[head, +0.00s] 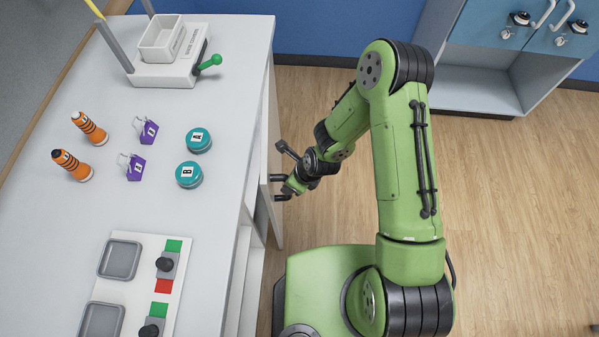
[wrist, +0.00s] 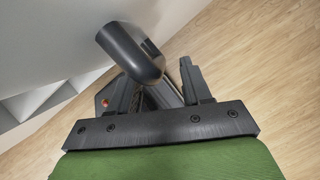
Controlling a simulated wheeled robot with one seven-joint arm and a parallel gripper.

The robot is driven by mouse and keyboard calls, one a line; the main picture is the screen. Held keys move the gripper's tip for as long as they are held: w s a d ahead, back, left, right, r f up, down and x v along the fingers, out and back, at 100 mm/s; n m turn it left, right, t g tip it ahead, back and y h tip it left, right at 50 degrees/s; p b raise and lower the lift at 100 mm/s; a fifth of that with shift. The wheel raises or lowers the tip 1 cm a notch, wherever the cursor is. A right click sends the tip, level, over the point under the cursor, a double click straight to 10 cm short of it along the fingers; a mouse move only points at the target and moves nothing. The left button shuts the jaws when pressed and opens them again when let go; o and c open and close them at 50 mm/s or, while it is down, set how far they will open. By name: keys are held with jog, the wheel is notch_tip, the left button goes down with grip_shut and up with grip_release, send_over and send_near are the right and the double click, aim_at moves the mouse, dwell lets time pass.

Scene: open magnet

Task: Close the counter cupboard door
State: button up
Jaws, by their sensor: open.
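The counter cupboard door (head: 274,130) is a pale panel seen nearly edge-on in the head view, standing open at the right side of the white counter. In the wrist view its pale face (wrist: 60,45) fills the upper left. A dark rounded bar (wrist: 130,50), apparently the door handle, appears between or just ahead of my fingers. My gripper (head: 278,188) is beside the door, and its fingers (wrist: 158,90) are apart. Whether they touch the bar cannot be told. The door's hinge is hidden.
The counter top (head: 60,230) carries orange bottles (head: 90,128), purple padlocks (head: 145,130), teal lidded jars (head: 199,140), a grey-white device with a green lever (head: 165,72) and a switch panel (head: 135,280). Open cupboard shelving (head: 256,235) shows below. Wooden floor (head: 510,220) is clear at right.

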jog(key=p+v, duration=0.2)
jog(key=v, duration=1.1)
jog(key=shift+r+p, duration=0.25)
jog(key=shift+p, duration=0.1)
